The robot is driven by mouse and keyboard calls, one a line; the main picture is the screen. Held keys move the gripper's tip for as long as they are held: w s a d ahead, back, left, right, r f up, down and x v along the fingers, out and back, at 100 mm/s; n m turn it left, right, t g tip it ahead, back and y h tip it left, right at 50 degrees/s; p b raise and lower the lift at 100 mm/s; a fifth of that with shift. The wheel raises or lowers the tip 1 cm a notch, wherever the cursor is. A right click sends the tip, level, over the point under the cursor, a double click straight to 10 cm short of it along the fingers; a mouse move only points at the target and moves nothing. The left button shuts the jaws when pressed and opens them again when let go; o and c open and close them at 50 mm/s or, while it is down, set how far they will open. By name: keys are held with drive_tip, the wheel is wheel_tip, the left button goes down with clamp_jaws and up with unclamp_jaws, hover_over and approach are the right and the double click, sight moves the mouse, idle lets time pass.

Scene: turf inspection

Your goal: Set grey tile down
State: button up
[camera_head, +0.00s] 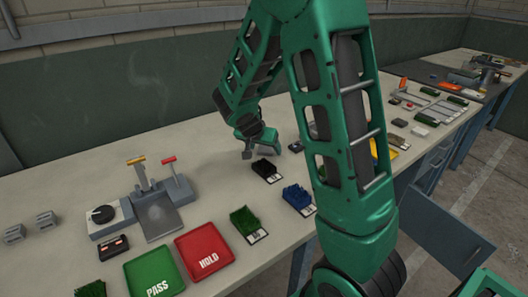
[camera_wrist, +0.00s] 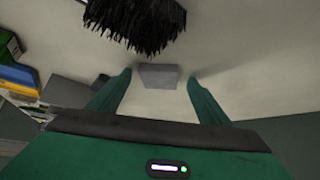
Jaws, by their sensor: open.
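The grey tile (camera_wrist: 158,76) shows in the wrist view as a small flat grey block against the pale bench top. It lies between the tips of my gripper (camera_wrist: 160,79), with a visible gap to each finger. My gripper is open. In the head view my gripper (camera_head: 264,140) is low over the bench, just behind the black turf sample (camera_head: 266,170). A small grey shape shows beside it there, but I cannot tell whether this is the tile. The black turf sample (camera_wrist: 130,22) also shows in the wrist view, close beyond the tile.
Blue (camera_head: 298,198) and green (camera_head: 243,221) turf samples stand along the front edge. The red HOLD tray (camera_head: 205,252), green PASS tray (camera_head: 155,272) and a lever fixture (camera_head: 158,212) are at left.

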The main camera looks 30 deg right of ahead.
sight(263, 152)
drive_tip(key=c, duration=1.4)
drive_tip(key=shift+r, duration=0.4)
drive_tip(key=shift+c, duration=0.2)
drive_tip(key=r, duration=0.4)
drive_tip(key=shift+s+a, duration=0.1)
drive_tip(key=shift+a, duration=0.2)
drive_tip(key=s+a+r, duration=0.5)
drive_tip(key=a+r, duration=0.1)
drive_tip(key=a, duration=0.3)
drive_tip(key=shift+s+a, duration=0.2)
drive_tip(key=shift+a, duration=0.1)
